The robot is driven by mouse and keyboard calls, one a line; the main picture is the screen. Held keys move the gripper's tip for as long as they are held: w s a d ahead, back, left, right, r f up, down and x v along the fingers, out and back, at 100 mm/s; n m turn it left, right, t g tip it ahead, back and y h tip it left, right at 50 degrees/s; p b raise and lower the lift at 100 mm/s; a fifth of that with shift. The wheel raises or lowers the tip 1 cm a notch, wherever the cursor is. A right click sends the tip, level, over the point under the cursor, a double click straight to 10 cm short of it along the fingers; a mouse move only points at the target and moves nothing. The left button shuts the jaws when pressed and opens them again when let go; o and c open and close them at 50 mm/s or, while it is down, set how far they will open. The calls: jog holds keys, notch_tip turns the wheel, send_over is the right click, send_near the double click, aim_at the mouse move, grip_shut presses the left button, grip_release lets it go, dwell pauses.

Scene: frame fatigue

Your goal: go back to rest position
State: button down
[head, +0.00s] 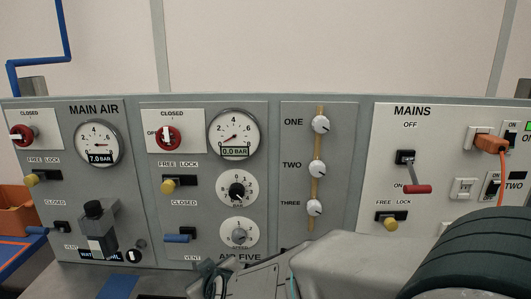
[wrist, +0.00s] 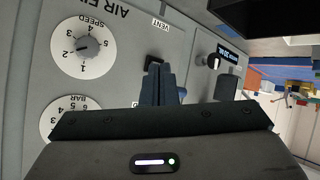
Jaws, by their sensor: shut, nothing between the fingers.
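My gripper (wrist: 163,88) is shut and empty in the wrist view, close in front of the grey panel near the VENT label. Its dark body fills the bottom of that view. A dark blue shape between body and panel is hard to split into fingertips and the blue lever behind. In the head view my arm comes in from the lower right, and its wrist end is low in front of the AIR FIVE panel. The fingertips cannot be made out there.
The AIR FIVE panel (head: 150,220) carries a red valve knob (head: 168,138), a gauge reading 0.0 BAR (head: 234,134) and dials. MAIN AIR's gauge (head: 97,143) reads 7.0. MAINS has a red-handled lever (head: 416,189) at ON and an orange plug (head: 484,145). An orange bin (head: 14,213) stands far left.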

jog(key=s+d+m+g+h, duration=0.1)
jog(key=s+d+m+g, duration=0.1)
jog(key=s+d, duration=0.3)
jog(key=s+d+r+m+g+h+p, duration=0.1)
jog(key=s+d+m+g+h, duration=0.1)
jog(key=d, duration=1.1)
jog(key=s+d+m+g+h, duration=0.2)
jog(key=s+d+m, duration=0.3)
jog(key=s+d, duration=0.3)
jog(key=shift+s+d+r+g, duration=0.15)
jog(key=shift+d+r+g, duration=0.2)
jog(key=shift+d+g, duration=0.45)
